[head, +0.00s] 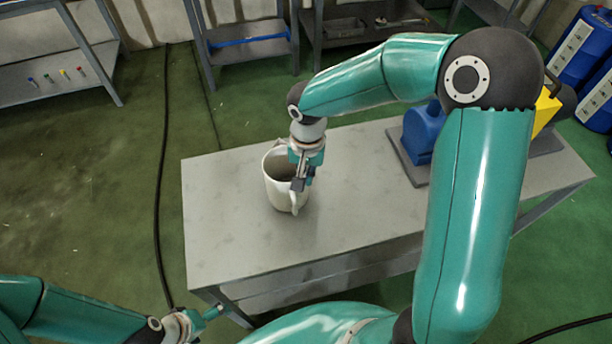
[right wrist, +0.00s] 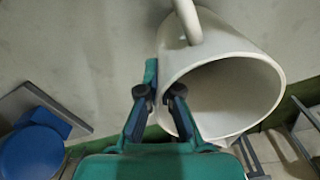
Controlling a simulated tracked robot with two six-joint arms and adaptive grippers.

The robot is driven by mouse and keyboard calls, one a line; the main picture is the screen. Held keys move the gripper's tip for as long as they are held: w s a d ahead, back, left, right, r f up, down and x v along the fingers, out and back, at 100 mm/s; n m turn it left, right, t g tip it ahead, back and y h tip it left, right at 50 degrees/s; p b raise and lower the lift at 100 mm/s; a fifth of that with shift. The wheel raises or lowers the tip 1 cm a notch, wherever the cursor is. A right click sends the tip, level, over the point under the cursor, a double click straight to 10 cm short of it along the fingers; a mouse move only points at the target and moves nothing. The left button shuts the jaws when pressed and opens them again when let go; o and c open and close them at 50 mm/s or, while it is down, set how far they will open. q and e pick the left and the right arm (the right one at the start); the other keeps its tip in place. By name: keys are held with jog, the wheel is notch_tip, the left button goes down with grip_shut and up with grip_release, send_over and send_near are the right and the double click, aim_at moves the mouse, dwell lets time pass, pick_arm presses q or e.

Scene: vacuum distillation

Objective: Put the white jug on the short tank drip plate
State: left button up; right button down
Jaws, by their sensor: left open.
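The white jug (head: 280,182) stands upright on the grey table, its open mouth up and its handle towards the table's front edge. My right gripper (head: 301,184) points down at the jug's right side, close to the rim and handle. In the right wrist view the jug (right wrist: 235,55) fills the upper right, and the two fingers (right wrist: 161,92) are a little apart with the rim's edge showing between them. Whether they grip the wall cannot be told. My left gripper (head: 203,322) is open and empty, low at the left, away from the table. I cannot make out the short tank drip plate.
The grey table (head: 225,230) is bare around the jug. A blue machine (head: 420,132) sits on a dark base plate at the table's right. Shelves (head: 245,40) stand at the back, and blue drums (head: 578,45) at the upper right. A black cable (head: 160,180) crosses the green floor.

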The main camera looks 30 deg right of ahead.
jog(key=shift+f, duration=0.65)
jog(key=c, duration=1.3)
grip_release()
jog(key=shift+f, duration=0.1)
